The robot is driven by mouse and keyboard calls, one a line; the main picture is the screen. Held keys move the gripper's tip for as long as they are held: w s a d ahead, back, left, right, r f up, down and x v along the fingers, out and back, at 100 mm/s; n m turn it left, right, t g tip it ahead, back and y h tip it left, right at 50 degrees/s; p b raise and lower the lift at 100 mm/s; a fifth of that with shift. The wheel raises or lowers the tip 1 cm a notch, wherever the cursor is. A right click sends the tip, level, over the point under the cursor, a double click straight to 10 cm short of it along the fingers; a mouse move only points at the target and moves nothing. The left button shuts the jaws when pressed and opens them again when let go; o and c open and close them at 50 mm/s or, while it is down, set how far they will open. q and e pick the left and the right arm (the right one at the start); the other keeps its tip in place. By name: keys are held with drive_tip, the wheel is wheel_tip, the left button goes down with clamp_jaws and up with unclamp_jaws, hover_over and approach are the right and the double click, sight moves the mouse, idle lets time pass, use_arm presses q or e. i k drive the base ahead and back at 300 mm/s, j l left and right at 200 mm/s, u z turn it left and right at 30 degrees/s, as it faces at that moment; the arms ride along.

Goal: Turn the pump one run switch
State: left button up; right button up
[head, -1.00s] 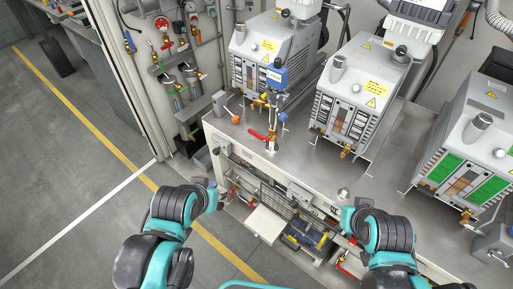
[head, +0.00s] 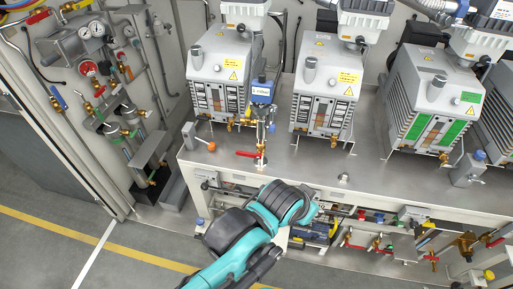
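The leftmost grey vacuum pump (head: 220,62) stands on the metal bench, a second pump (head: 326,78) to its right. A grey box (head: 464,175) with a blue knob (head: 480,155) is at the right. I cannot tell which control is the pump one run switch; no label is readable. My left arm, teal and black, reaches up from the bottom to the bench's front edge. Its gripper does not show beyond the last visible link. My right gripper does not show.
A third pump (head: 431,103) is at the right. Pipes and valves line the left wall and the shelf under the bench. The bench front (head: 305,173) has bare metal.

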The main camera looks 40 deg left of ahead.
sight(204, 186)
drive_tip(key=k+j+z, duration=0.15)
drive_tip(key=z, duration=0.3)
drive_tip(key=k+j+z, duration=0.25)
drive_tip(key=z, duration=0.15)
drive_tip(key=k+j+z, duration=0.2)
drive_tip(key=z, duration=0.25)
drive_tip(key=k+z, duration=0.4)
drive_tip(key=k+j, duration=0.15)
drive_tip(key=k, duration=0.35)
drive_tip(key=k+j, duration=0.15)
drive_tip(key=k, duration=0.3)
drive_tip(key=k+j+u, duration=0.95)
drive_tip(key=k+j, duration=0.25)
drive_tip(key=j, duration=0.25)
